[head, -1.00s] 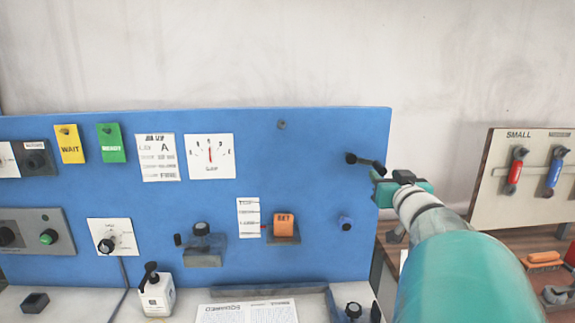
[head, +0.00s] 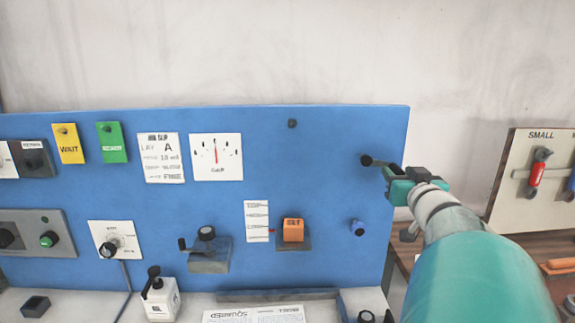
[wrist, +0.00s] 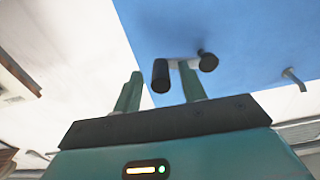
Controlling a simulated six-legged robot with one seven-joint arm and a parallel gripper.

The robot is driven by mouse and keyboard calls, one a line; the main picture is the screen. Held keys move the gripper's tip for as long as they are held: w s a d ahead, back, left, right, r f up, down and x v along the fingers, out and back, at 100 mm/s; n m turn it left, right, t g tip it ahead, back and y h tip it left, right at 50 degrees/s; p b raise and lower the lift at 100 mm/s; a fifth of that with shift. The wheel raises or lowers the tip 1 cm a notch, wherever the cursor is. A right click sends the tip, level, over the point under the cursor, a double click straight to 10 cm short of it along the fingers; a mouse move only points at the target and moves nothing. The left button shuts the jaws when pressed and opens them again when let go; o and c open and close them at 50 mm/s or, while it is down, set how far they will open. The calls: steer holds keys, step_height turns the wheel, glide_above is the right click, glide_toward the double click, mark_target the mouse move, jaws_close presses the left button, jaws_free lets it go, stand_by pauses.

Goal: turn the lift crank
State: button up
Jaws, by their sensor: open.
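The black crank (head: 368,160) is near the upper right edge of the blue panel. Its arm runs right toward my gripper (head: 391,176), which partly covers its end. In the wrist view my gripper (wrist: 161,73) is open, with a finger on each side of the crank's dark cylindrical handle (wrist: 160,76). The round black knob at the crank's other end (wrist: 207,61) is to the right of the fingers. I cannot tell how deep the handle sits between them, and no contact is clear.
A tool board (head: 520,190) is at right.

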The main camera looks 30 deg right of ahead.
steer(key=shift+w, duration=0.3)
steer(key=shift+s, duration=0.1)
jaws_close()
